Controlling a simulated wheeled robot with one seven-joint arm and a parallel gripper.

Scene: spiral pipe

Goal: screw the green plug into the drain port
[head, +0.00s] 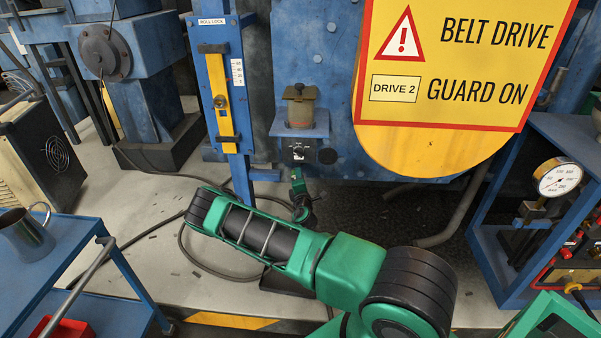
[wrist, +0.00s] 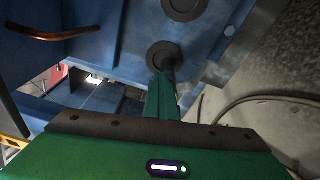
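My gripper (head: 297,174) is small in the head view, at the far end of my green arm, just below the machine's blue front. In the wrist view its green fingers (wrist: 163,97) reach up from the wide green body. They overlap, so I cannot tell if they are open or shut. A dark piece (wrist: 170,66) shows at their tips, in front of or touching a dark round fitting (wrist: 160,50) on the blue surface. This fitting may be the drain port; I cannot confirm it. I cannot make out the green plug in either view.
A blue bracket (head: 300,130) with a brownish jar (head: 300,108) sits above the gripper. A large yellow guard (head: 430,140) hangs at right. A blue cart (head: 50,260) stands at left, a gauge rack (head: 520,235) at right. A cable (head: 190,255) lies on the floor.

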